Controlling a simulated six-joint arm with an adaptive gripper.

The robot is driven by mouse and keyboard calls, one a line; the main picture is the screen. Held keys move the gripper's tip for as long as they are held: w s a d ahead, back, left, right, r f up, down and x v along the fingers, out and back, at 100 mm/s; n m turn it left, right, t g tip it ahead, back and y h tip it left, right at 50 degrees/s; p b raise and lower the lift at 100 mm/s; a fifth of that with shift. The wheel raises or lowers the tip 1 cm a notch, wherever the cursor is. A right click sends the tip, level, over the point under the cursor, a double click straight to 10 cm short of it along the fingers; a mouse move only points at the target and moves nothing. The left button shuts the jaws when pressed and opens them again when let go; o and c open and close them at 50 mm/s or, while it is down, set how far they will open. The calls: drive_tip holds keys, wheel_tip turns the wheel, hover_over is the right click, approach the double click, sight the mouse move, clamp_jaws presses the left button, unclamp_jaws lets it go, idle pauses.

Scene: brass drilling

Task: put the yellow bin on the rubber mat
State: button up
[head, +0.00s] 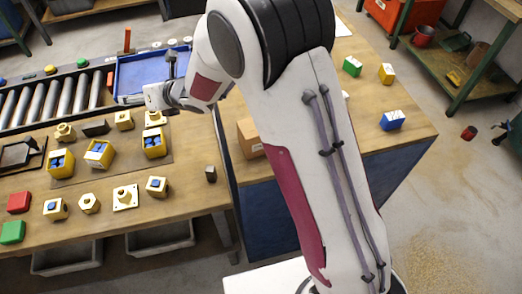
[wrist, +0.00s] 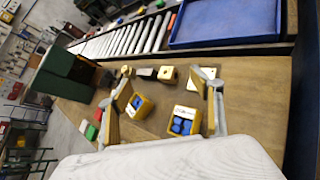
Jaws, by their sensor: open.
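Three yellow bins with blue pieces inside stand on the wooden workbench: a left bin (head: 60,162), a middle bin (head: 99,153) and a right bin (head: 154,143). They stand on or at the edge of a darker flat patch (head: 125,168), which may be the rubber mat. My gripper (head: 160,97) is above the back of the bench, by the blue tray. In the wrist view, my gripper (wrist: 163,80) is open and empty, its fingers apart with two yellow bins in view beyond and between them, one (wrist: 183,122) nearer the right finger.
A roller conveyor (head: 50,97) and a blue tray (head: 135,76) lie along the back. Several small yellow parts, a white plate (head: 125,197), red block (head: 19,202) and green block (head: 12,232) lie on the bench. A small dark block (head: 211,174) stands near its right edge.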

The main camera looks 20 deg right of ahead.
drive_tip(key=s+d+r+m+h, duration=0.2)
drive_tip(key=s+d+r+m, duration=0.15)
drive_tip(key=d+m, duration=0.4)
drive_tip(key=s+d+r+m+h, duration=0.3)
drive_tip(key=d+r+m, duration=0.25)
drive_tip(key=d, duration=0.35)
drive_tip(key=s+d+r+m+h, duration=0.2)
drive_tip(key=s+d+r+m, duration=0.2)
drive_tip(key=d+m, duration=0.35)
drive_tip(key=s+d+m+g, duration=0.1)
drive_tip(key=s+d+m, duration=0.2)
drive_tip(key=s+m, duration=0.6)
drive_tip(key=s+d+m+g+h, duration=0.1)
drive_tip(key=s+d+m, duration=0.3)
drive_tip(key=s+m, duration=0.5)
drive_tip(key=s+g, duration=0.1)
drive_tip(key=s, duration=0.8)
drive_tip(key=shift+s+d+f+m, duration=0.2)
drive_tip(key=shift+d+f+m, duration=0.05)
drive_tip(key=shift+d+m, duration=0.1)
